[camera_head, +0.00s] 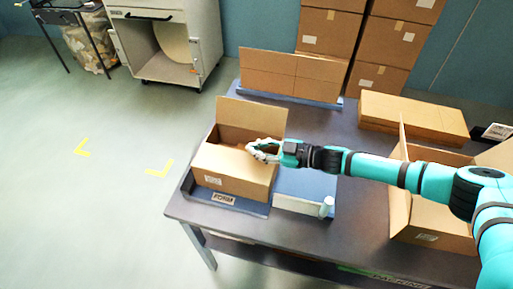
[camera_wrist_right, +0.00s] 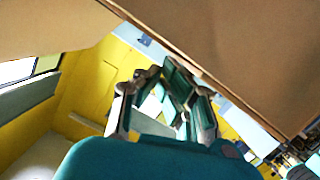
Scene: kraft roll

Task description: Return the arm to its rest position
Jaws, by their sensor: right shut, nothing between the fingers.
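My right arm (camera_head: 398,171) reaches in from the right across the table. Its gripper (camera_head: 255,150) is shut and empty, at the right side of an open cardboard box (camera_head: 228,172) at the table's front left. Whether it touches the box I cannot tell. In the right wrist view the gripper fingers (camera_wrist_right: 168,92) show close to a brown cardboard surface (camera_wrist_right: 235,45). My left gripper is in neither view.
A blue block with a white front (camera_head: 297,203) and a small pale cylinder (camera_head: 326,207) are below the arm. A second open box (camera_head: 430,221) stands under the arm at right. Flat cartons (camera_head: 412,115) and stacked boxes (camera_head: 388,45) are behind.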

